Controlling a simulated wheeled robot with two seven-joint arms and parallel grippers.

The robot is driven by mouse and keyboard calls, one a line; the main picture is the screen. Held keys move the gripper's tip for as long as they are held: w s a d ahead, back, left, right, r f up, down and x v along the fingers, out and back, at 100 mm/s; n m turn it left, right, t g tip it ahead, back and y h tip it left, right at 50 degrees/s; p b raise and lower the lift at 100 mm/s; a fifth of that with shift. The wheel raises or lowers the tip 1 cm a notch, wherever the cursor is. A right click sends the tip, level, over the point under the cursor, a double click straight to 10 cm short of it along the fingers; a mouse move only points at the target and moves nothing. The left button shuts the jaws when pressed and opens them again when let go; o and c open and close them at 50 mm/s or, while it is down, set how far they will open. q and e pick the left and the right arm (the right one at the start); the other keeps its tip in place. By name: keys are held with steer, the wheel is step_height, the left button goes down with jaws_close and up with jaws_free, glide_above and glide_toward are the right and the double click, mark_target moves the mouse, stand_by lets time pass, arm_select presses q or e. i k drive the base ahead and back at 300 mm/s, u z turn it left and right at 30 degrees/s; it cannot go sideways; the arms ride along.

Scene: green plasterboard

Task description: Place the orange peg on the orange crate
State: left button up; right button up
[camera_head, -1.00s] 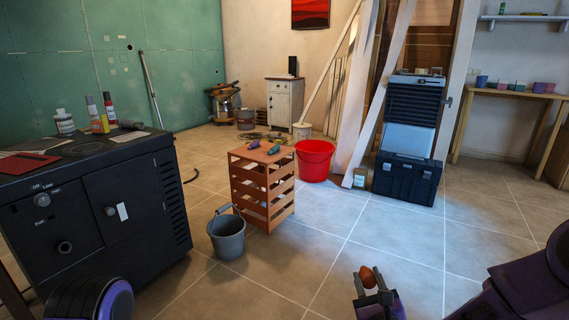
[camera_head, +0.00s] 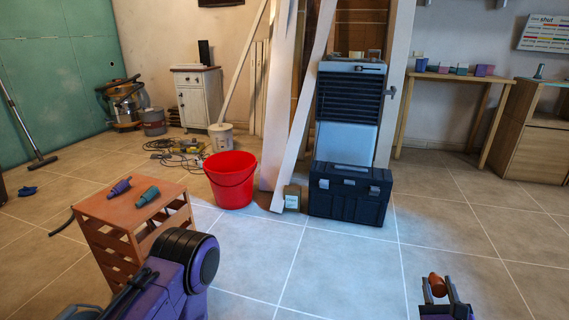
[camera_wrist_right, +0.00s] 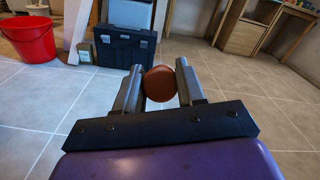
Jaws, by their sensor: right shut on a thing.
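The orange peg (camera_head: 437,285) is held between the fingers of my right gripper (camera_head: 438,290), at the lower right of the head view. In the right wrist view the peg (camera_wrist_right: 160,84) shows its rounded brown-orange end between the two grey fingers of the right gripper (camera_wrist_right: 160,88). The orange crate (camera_head: 122,208) is a slatted box at the left of the head view, well apart from the right gripper. A purple peg and a teal peg lie on its top. My purple left arm covers part of its lower right side. The left gripper's fingers do not show.
A purple peg (camera_head: 119,188) and a teal peg (camera_head: 147,196) take up the middle of the crate top. A red bucket (camera_head: 231,180) stands right of the crate. A dark toolbox (camera_head: 349,192) stands at centre. The tiled floor in front is clear.

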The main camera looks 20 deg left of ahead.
mark_target(149, 187)
steer(key=u, duration=0.05)
steer(key=i, duration=2)
steer(key=u, duration=1.25)
steer(key=i, duration=1.1)
steer(key=u, duration=1.2)
